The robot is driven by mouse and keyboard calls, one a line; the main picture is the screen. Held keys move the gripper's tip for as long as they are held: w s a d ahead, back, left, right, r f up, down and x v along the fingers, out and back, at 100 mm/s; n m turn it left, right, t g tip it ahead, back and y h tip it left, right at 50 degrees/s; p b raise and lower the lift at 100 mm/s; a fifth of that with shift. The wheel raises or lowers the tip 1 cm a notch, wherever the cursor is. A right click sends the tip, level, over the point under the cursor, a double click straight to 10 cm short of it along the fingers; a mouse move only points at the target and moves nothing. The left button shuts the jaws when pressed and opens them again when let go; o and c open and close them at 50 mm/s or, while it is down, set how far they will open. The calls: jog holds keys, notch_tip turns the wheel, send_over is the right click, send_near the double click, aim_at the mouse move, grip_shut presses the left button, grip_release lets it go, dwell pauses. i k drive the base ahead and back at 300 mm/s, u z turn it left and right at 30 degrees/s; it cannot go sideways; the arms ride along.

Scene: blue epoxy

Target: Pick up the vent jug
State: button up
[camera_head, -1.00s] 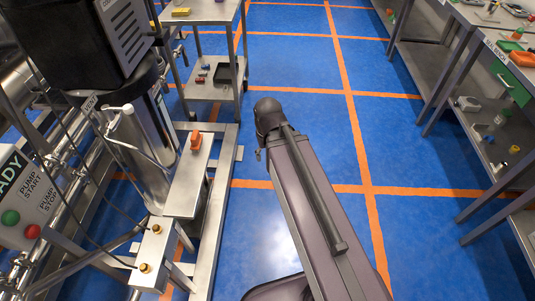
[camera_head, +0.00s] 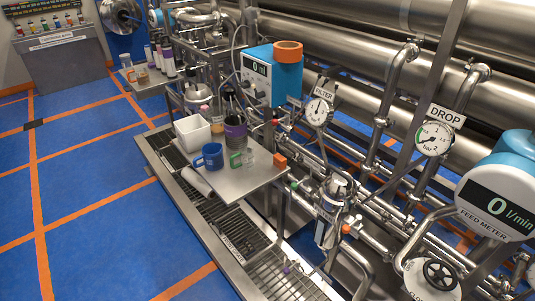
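No label that I can read marks a vent jug. A blue jug-like cup with a handle (camera_head: 209,157) stands upright on a small metal shelf (camera_head: 243,181) beside the pipework. A small greenish clear vessel (camera_head: 241,158) stands to its right. I cannot tell from the picture which of these is the vent jug. My gripper and arm are not in view.
A white square tub (camera_head: 192,133), a dark cup with a purple band (camera_head: 236,132) and an orange block (camera_head: 280,161) share the shelf. A grated drain platform (camera_head: 215,215) lies below. Pipes and gauges crowd the right. Blue floor at left is clear.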

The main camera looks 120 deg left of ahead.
aim_at(212, 153)
jog(key=z, duration=0.1)
jog(key=k, duration=0.55)
jog(key=u, duration=2.85)
jog(key=k, duration=0.2)
jog(key=u, duration=1.85)
